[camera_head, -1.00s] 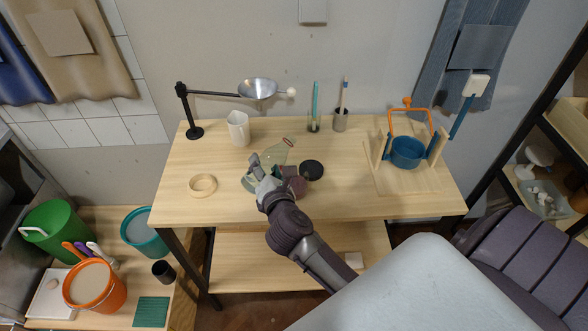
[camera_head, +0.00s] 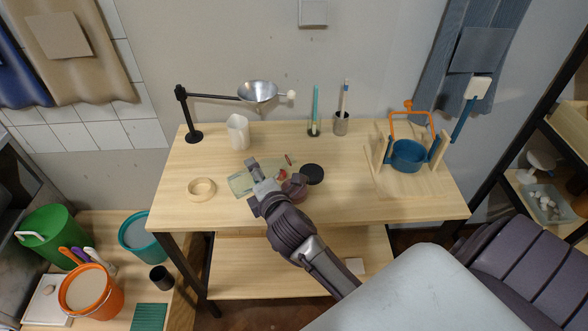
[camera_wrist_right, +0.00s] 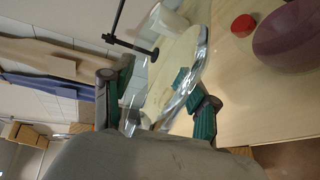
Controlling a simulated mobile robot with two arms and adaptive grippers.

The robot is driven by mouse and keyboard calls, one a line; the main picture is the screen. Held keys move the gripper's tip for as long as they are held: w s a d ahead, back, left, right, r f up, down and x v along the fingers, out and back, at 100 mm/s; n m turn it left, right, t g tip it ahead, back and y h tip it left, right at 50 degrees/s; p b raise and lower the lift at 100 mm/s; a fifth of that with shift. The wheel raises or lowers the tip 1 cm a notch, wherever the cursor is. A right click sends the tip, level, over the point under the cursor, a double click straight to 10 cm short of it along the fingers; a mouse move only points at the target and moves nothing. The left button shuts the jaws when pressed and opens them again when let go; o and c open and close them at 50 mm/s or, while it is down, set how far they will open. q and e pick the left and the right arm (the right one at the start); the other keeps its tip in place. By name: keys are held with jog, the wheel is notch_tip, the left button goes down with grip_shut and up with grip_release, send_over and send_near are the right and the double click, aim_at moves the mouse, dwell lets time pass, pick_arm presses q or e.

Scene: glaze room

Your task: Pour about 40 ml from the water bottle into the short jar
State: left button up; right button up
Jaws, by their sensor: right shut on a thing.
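My right gripper (camera_head: 264,184) is shut on the clear water bottle (camera_head: 240,183) over the front middle of the table. The bottle is strongly tilted, its mouth toward the back right; the gripper hides its middle. In the right wrist view the clear bottle (camera_wrist_right: 195,62) lies between the teal-padded fingers (camera_wrist_right: 160,95). A rounded mauve jar (camera_head: 296,188), which looks like the short jar, stands right of the gripper, partly hidden by it; it also shows in the wrist view (camera_wrist_right: 290,38). I cannot see any water flowing. My left gripper is not in view.
A small red object (camera_wrist_right: 242,25) lies near the jar. A black disc (camera_head: 313,174) lies right of it, a wooden ring (camera_head: 201,189) to the left. A white jug (camera_head: 238,132), funnel stand (camera_head: 195,135) and blue pot (camera_head: 407,155) stand farther back.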

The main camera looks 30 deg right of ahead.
aim_at(246, 173)
jog(key=shift+d+r+m+p, duration=0.1)
jog(key=shift+r+m+p, duration=0.2)
jog(key=shift+r+p, duration=0.1)
jog(key=shift+r+m+y+p, duration=0.4)
jog(key=shift+r+m+p, duration=0.25)
jog(key=shift+p, duration=0.2)
jog(key=shift+a, duration=0.2)
jog(key=shift+s+a, duration=0.15)
jog(key=shift+a, duration=0.4)
jog(key=shift+w+a+r, duration=0.15)
jog(key=shift+w+a, duration=0.05)
jog(key=shift+a, duration=0.25)
jog(key=shift+a, duration=0.1)
dwell(0.8)
